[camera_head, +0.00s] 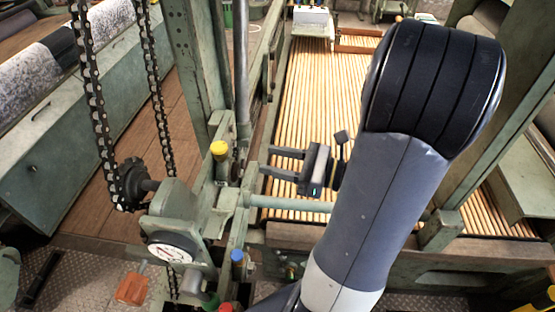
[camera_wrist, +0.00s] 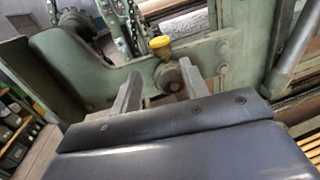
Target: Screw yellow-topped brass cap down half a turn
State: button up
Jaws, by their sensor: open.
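The yellow-topped brass cap (camera_head: 219,150) stands upright on the green machine frame, left of centre in the head view. In the wrist view its yellow top (camera_wrist: 159,42) shows above a brass-coloured lower part, just beyond my fingers. My gripper (camera_head: 267,161) is open and empty, its two fingers pointing left toward the cap with a clear gap between. In the wrist view the gripper (camera_wrist: 160,72) has one finger on each side of a round metal boss below the cap. The fingers appear apart from the cap.
A blue-topped cap (camera_head: 237,257) stands lower on the frame, with green and red tops near the bottom edge. A chain (camera_head: 92,100) and sprocket hang at left. A green upright (camera_head: 190,70) rises behind the cap. A round dial (camera_head: 172,247) faces forward. Wooden slats lie behind my arm.

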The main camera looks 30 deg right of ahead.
jog(key=shift+o, duration=0.8)
jog(key=shift+r, duration=0.1)
jog(key=shift+o, duration=0.7)
jog(key=shift+w+r+n+g, duration=0.25)
jog(key=shift+n+g, duration=0.15)
jog(key=shift+g, duration=0.2)
jog(key=n+g+p, duration=0.3)
jog(key=n+g, duration=0.1)
jog(key=g, duration=0.2)
send_near(220, 150)
jog(key=w+d+f+p+x, duration=0.1)
jog(key=x, duration=0.7)
jog(key=shift+f, duration=0.15)
jog(key=shift+c, duration=0.5)
jog(key=c, duration=0.9)
jog(key=shift+s+m, duration=0.1)
jog(key=shift+m, duration=0.2)
